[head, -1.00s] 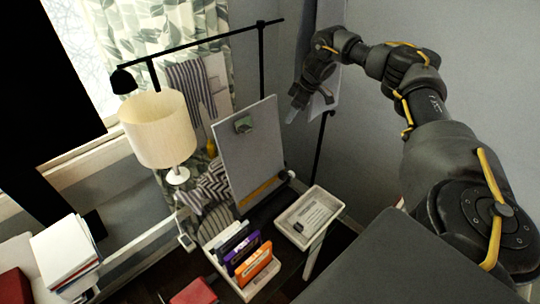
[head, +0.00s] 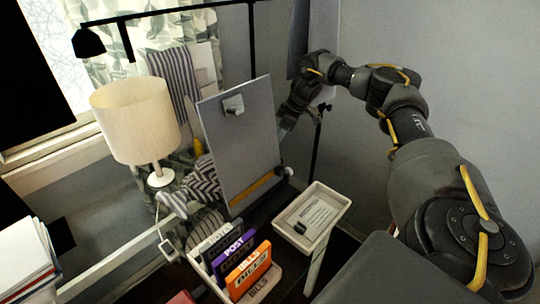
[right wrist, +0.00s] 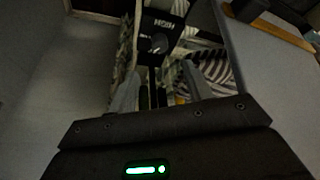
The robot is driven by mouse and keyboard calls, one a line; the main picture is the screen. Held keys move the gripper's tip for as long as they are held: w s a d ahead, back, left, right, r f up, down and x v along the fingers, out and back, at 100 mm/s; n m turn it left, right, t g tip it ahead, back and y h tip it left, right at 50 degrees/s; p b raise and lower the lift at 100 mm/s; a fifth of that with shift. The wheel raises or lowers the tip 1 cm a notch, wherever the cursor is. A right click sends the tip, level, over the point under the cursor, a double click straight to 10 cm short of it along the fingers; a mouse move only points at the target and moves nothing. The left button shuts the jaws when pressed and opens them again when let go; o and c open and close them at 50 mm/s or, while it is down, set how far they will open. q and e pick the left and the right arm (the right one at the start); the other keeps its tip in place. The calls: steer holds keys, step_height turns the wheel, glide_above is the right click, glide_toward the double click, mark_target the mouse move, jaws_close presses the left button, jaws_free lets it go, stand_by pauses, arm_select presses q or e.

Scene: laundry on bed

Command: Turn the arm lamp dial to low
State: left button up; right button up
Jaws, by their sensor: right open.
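The arm lamp is black, with a long arm (head: 185,12) across the top of the head view and a small shade (head: 88,42) at its left end. In the right wrist view a dark control box (right wrist: 150,25) carries a label that seems to read HIGH. A round dark dial (right wrist: 159,43) sits below the label. My right gripper (right wrist: 161,70) is open, its two fingers pointing toward the dial with a gap between them and the dial just beyond. In the head view the right gripper (head: 286,128) is partly hidden behind the grey board. My left gripper is not in view.
A grey clipboard-like board (head: 238,140) stands close beside the right gripper. A cream table lamp (head: 135,120) is at left. A white tray (head: 340,203) and an organizer with orange and purple boxes (head: 248,272) are in front. Wall is at right.

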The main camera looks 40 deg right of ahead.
steer(key=p+x, duration=0.1)
steer(key=x, duration=0.9)
steer(key=shift+f, duration=0.3)
steer(key=c, duration=1)
steer(key=shift+o, duration=0.2)
steer(key=shift+a+r+m+p, duration=0.15)
steer(key=shift+m+p, duration=0.15)
steer(key=shift+p, duration=0.2)
steer(key=m+h+p, duration=0.1)
steer(key=m+p, duration=0.2)
steer(key=p, duration=0.1)
steer(key=shift+s+r, duration=0.1)
steer(key=shift+m+t+h+p, duration=0.4)
steer(key=shift+m+h+p, duration=0.2)
steer(key=shift+m+p, duration=0.8)
steer(key=o, duration=1)
steer(key=shift+c, duration=0.2)
